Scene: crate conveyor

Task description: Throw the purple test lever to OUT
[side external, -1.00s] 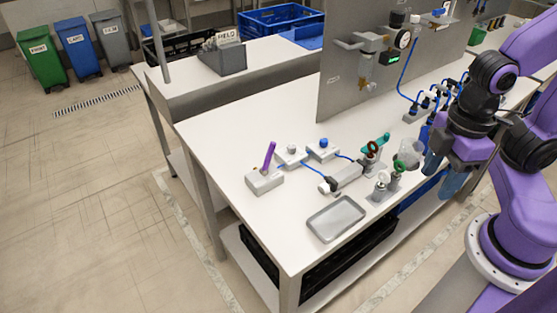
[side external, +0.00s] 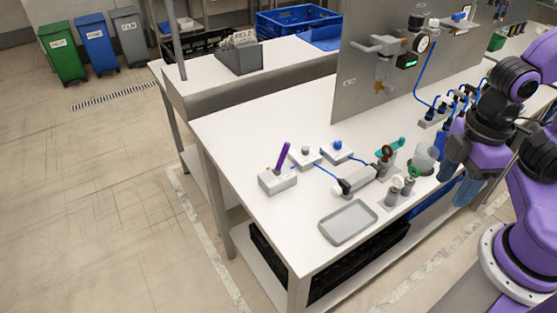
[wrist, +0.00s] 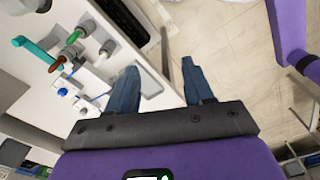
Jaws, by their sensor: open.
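The purple lever (side external: 284,158) stands up from a small pale box (side external: 278,181) near the left edge of the white bench top in the side view. Its top leans slightly to the right. No OUT marking is readable at this size. My gripper (side external: 456,190) is far to the right of the lever, pointing down at the bench's right edge, touching nothing I can see. In the wrist view my gripper (wrist: 160,66) shows two blue fingers spread apart with nothing between them. I cannot make out the lever clearly in the wrist view.
Between lever and gripper stand boxes with a white knob (side external: 305,151) and a blue knob (side external: 337,146), a teal-handled valve (side external: 390,148), upright fittings (side external: 409,185) and blue hoses. A grey tray (side external: 348,221) lies in front. An upright metal panel (side external: 372,95) stands behind.

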